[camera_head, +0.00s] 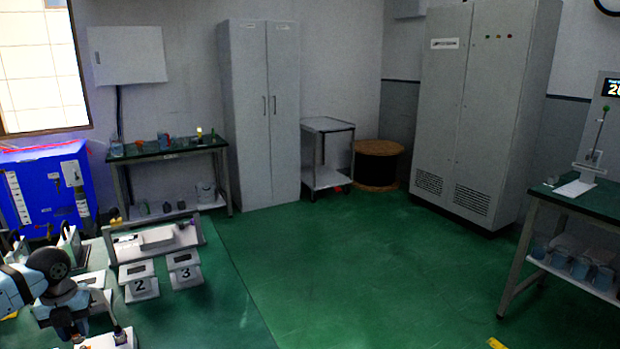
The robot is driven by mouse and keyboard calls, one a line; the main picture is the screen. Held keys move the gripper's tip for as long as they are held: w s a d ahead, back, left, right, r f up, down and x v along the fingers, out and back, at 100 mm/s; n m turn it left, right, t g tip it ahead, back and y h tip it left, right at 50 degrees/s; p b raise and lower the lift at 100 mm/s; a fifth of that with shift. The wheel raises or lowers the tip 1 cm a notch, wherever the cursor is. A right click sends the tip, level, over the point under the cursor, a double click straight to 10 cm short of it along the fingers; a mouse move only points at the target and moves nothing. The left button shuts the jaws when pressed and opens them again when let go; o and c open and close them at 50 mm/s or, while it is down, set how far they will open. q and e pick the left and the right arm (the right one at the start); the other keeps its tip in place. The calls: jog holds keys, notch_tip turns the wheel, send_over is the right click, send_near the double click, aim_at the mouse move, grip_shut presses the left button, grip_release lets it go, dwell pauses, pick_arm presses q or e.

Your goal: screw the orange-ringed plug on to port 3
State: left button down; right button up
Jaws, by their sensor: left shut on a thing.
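The white stand marked 3 (188,277) is on the green bench at the lower left, with a dark patch on its sloped face. The similar stand marked 2 (141,291) is just left of it. My left gripper (78,334) is low at the left edge, in front of and to the left of both stands, apart from them. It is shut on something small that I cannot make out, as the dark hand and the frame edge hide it. I cannot pick out an orange ring. My right gripper is not in view.
A long grey-white fixture (158,240) stands behind the numbered stands. A white base with a small dark upright piece (122,336) is right of my left gripper. The green bench top (222,305) is clear to the right. A blue cabinet (45,185) stands behind at left.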

pick_arm(q)
jog(key=shift+r+p, duration=0.85)
jog(key=shift+r, duration=0.6)
jog(key=shift+d, duration=0.1)
jog(key=shift+d+p, duration=0.25)
jog(key=shift+p, duration=0.05)
jog(key=shift+s+d+f+p, duration=0.1)
jog(key=shift+s+d+p, duration=0.1)
jog(key=shift+d, duration=0.5)
jog(key=shift+s+d+f+p, duration=0.1)
jog(key=shift+s+d+p, duration=0.05)
jog(key=shift+d, duration=0.55)
jog(key=shift+s+d+f+p, duration=0.1)
jog(key=shift+s+d+p, duration=0.1)
jog(key=shift+d, duration=0.5)
jog(key=shift+s+d+f+p, duration=0.1)
jog(key=shift+s+d+p, duration=0.15)
jog(key=shift+d, duration=0.95)
jog(key=shift+s+d+f+p, duration=0.15)
jog(key=shift+s+d, duration=0.2)
jog(key=shift+d, duration=0.85)
jog(key=shift+d+r, duration=0.1)
jog(key=shift+d, duration=0.05)
